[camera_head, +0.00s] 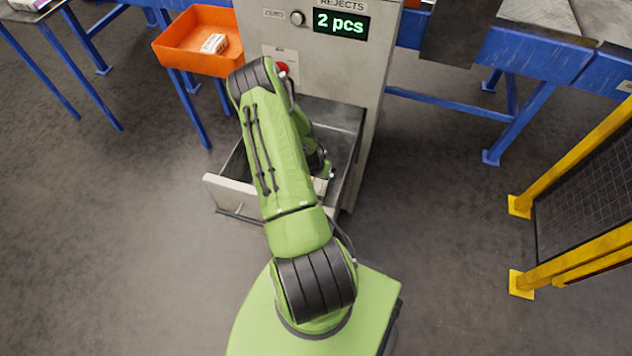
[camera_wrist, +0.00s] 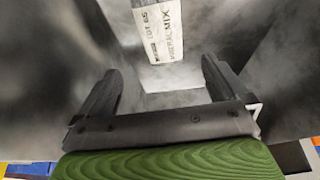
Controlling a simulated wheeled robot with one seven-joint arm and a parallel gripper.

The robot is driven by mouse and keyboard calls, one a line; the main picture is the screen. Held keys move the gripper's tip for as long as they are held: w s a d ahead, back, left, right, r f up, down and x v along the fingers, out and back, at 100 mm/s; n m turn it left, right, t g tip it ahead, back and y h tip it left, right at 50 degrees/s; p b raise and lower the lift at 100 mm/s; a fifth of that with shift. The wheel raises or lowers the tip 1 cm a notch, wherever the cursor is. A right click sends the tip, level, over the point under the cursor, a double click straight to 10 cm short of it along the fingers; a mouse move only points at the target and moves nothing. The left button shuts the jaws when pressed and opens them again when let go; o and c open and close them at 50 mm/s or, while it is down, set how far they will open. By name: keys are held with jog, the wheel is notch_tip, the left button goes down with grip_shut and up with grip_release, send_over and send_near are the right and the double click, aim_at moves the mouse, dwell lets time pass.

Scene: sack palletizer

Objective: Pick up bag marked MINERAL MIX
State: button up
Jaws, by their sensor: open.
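The bag marked MINERAL MIX (camera_wrist: 158,32) is a small white sack with dark print, at the top middle of the wrist view. It lies on the metal floor of the open rejects drawer (camera_head: 228,198). My gripper (camera_wrist: 160,70) is open and empty, with its two dark fingers spread to the left and right. The bag shows beyond the fingertips, between their lines, with a gap to them.
Grey drawer walls rise close on both sides of my gripper. The rejects cabinet (camera_head: 325,70) reads "2 pcs". An orange bin (camera_head: 190,55) holding a white pack stands at the left. A yellow-framed fence (camera_head: 570,260) is at the right. Floor beside the drawer is clear.

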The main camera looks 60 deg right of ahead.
aim_at(318, 183)
jog(key=b+x, duration=0.2)
jog(key=x, duration=0.5)
jog(key=b+x, duration=0.2)
jog(key=x, duration=0.4)
jog(key=shift+w+f+b, duration=0.25)
jog(key=shift+f+b, duration=0.05)
jog(key=shift+f, duration=0.1)
jog(key=shift+r, duration=0.1)
jog(key=shift+r, duration=0.1)
jog(key=c, duration=1.3)
